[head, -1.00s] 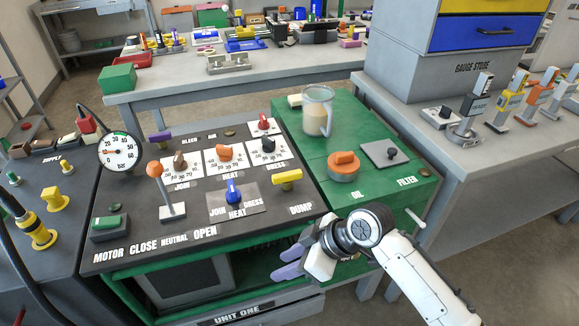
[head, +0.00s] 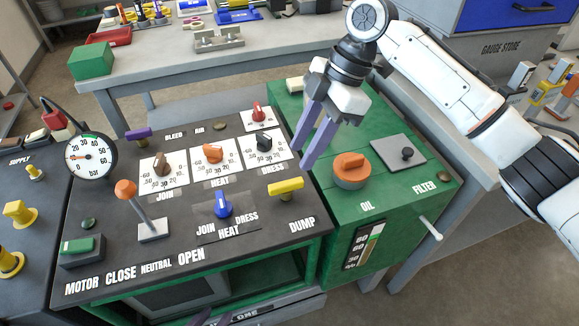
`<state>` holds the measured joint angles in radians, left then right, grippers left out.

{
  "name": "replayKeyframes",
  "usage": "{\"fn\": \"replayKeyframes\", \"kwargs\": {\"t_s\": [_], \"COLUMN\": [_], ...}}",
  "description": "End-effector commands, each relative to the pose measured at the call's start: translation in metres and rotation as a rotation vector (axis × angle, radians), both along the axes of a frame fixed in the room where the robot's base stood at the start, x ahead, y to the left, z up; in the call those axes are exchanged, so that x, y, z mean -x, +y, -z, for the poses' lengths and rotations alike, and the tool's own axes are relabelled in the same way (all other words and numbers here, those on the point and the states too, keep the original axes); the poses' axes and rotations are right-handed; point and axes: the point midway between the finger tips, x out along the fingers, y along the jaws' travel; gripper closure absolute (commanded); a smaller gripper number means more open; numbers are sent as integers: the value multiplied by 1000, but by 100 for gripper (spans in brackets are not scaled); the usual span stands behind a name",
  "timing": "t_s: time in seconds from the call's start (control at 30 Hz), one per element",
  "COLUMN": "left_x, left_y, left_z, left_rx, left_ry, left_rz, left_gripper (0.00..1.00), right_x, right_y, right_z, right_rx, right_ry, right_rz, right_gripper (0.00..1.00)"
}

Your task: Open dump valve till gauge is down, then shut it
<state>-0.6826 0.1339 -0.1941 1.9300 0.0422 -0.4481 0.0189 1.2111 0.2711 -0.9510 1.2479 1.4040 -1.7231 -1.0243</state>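The yellow dump valve handle (head: 286,187) lies crosswise on the dark panel above the DUMP label, its right end slightly raised in the picture. Of my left gripper (head: 207,315), only what looks like a dark purple finger shows at the bottom edge.
An orange oil knob (head: 351,169) stands on the green top right of the dump handle. A blue selector (head: 223,206) and an orange-knobbed lever (head: 134,200) stand to the handle's left. Temperature dials (head: 214,155) line the panel behind. A white-tipped rod (head: 432,230) sticks out at right.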

Motion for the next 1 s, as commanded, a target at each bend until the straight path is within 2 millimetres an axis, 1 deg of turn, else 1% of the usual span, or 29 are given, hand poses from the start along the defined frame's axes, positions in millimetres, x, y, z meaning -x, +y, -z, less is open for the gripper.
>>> {"fn": "replayKeyframes", "kwargs": {"t_s": [0.03, 0.2, 0.3, 0.4, 0.57, 0.83, 1.0], "left_x": [5, 11, 10, 10, 7, -1, 0], "left_y": [0, 0, 0, 0, 0, 0, 0], "left_z": [3, 8, 7, 7, 5, 0, 0], "left_rx": [0, -2, -1, -1, -1, 0, 0], "left_ry": [11, 25, 24, 23, 16, 1, 2], "left_rz": [0, 0, 0, 0, 0, 0, 0], "left_gripper": [69, 69, 69, 69, 69, 69, 69], "right_x": [2, 6, 8, 9, 10, 10, 10], "right_y": [4, 16, 22, 26, 30, 30, 30], "right_z": [10, 40, 55, 66, 75, 76, 76], "right_rx": [1, 2, 1, 0, 0, 0, 0], "right_ry": [3, 2, 2, 1, -1, -1, -1], "right_rz": [-1, 0, 1, 2, 1, 2, 2], "right_gripper": [67, 67, 67, 67, 67, 67, 96]}}
